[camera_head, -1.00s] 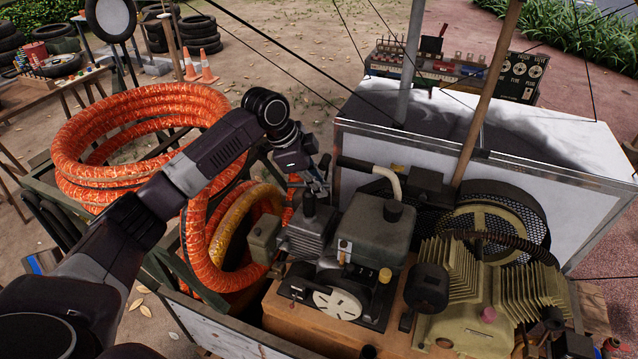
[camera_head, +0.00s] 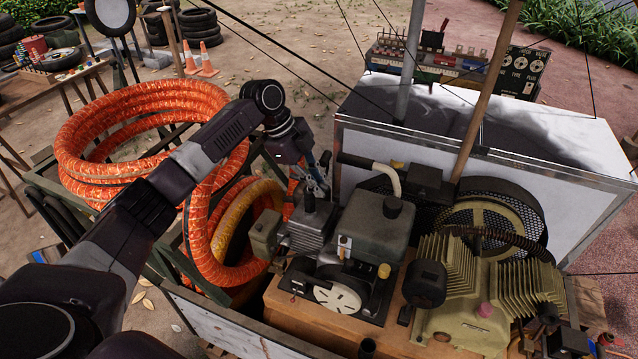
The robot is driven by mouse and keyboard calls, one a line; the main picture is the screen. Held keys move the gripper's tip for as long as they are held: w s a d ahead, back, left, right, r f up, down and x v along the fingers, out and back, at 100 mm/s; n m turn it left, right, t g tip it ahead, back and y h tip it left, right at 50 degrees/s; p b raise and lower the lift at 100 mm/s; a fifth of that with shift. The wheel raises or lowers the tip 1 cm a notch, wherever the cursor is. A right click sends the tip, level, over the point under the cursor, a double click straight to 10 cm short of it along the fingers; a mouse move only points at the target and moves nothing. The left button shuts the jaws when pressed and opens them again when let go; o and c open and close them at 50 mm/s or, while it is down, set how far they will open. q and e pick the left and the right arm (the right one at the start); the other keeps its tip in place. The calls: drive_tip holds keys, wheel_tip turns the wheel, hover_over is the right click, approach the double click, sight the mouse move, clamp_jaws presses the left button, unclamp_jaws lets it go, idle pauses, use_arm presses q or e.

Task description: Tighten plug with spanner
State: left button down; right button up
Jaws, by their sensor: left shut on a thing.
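My left gripper (camera_head: 318,182) is just above and behind the finned grey cylinder (camera_head: 308,232) of the small engine, pointing down and to the right. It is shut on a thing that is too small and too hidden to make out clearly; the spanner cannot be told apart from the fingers. A dark upright cap (camera_head: 309,201) stands on top of the finned cylinder, close beside the fingertips; it may be the plug, and I cannot tell whether they touch. My right gripper is not in view.
The engine's grey tank (camera_head: 375,225) and a bent pale pipe (camera_head: 388,178) stand right of the gripper. Orange hose coils (camera_head: 75,150) lie under and left of my arm. A white-topped box (camera_head: 500,165) and a wooden pole (camera_head: 487,90) stand behind.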

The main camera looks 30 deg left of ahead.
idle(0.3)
use_arm(q)
drive_tip(key=shift+s+m+g, duration=0.2)
drive_tip(key=shift+m+g, duration=0.1)
drive_tip(key=shift+m, duration=0.45)
drive_tip(key=shift+s+m+g, duration=0.15)
drive_tip(key=shift+m+g, duration=0.15)
drive_tip(key=shift+m, duration=0.45)
drive_tip(key=m, duration=0.1)
drive_tip(key=m+g+b, duration=0.1)
drive_tip(key=shift+s+a+m, duration=0.2)
drive_tip(key=shift+s+m, duration=0.05)
drive_tip(key=shift+m, duration=0.15)
drive_tip(key=shift+s+a+m+g+b, duration=0.15)
drive_tip(key=shift+m+g+b, duration=0.25)
drive_tip(key=shift+m, duration=0.3)
drive_tip(key=shift+s+m+g+b, duration=0.15)
drive_tip(key=shift+m+g+b, duration=0.2)
drive_tip(key=shift+m, duration=0.35)
